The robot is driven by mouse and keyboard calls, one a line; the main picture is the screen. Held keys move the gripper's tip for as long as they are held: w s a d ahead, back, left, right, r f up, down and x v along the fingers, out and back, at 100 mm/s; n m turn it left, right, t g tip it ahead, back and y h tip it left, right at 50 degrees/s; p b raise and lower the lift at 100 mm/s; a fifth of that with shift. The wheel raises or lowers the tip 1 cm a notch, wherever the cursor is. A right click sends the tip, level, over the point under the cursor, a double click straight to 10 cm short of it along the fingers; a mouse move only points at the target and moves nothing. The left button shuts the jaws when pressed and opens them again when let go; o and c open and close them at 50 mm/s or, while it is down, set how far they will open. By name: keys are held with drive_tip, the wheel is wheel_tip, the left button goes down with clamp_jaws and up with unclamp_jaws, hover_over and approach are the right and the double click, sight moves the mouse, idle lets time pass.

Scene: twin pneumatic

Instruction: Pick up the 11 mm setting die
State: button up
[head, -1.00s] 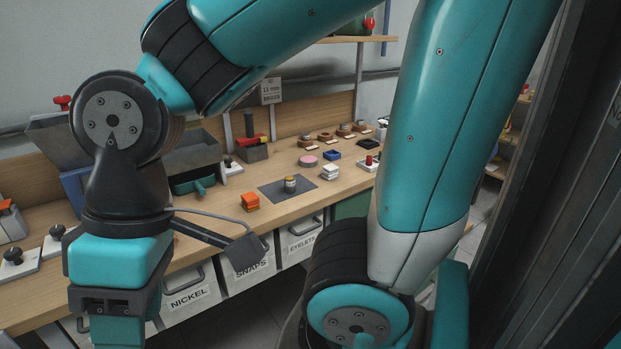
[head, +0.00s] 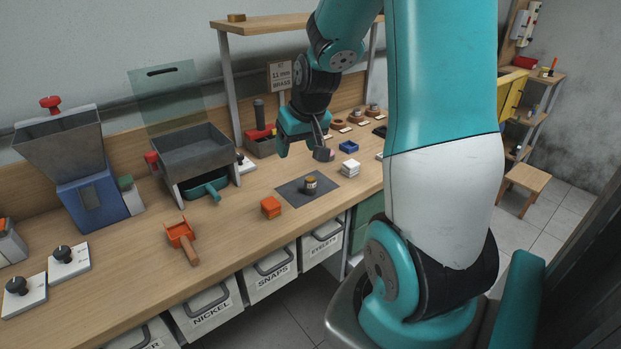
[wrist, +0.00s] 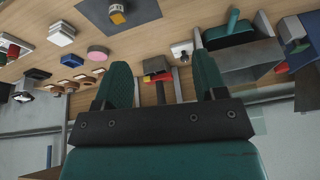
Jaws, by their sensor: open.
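I cannot read a size on any piece, so which is the 11 mm setting die is unclear. My gripper (wrist: 162,72) is open and empty, above the back of the bench; the head view shows it (head: 284,148) side-on.
A sign (head: 281,74) reading 11 mm BRASS stands at the back near a grey box with a red part (head: 262,140). A hopper (head: 60,135) stands left. The front bench strip is mostly clear.

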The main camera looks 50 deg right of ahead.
drive_tip(key=m+h, duration=0.1)
drive_tip(key=m, duration=0.1)
approach(311, 180)
drive_tip(key=p+x, duration=0.1)
drive_tip(key=x, duration=0.1)
drive_tip(key=p+x, duration=0.1)
drive_tip(key=x, duration=0.1)
drive_tip(key=shift+w+d+f, duration=0.1)
drive_tip(key=shift+d+f, duration=0.2)
drive_tip(key=shift+p+x, duration=0.85)
drive_tip(key=shift+x, duration=2.05)
drive_tip(key=shift+w+a, duration=0.1)
drive_tip(key=shift+a, duration=0.1)
drive_tip(key=c, duration=1.2)
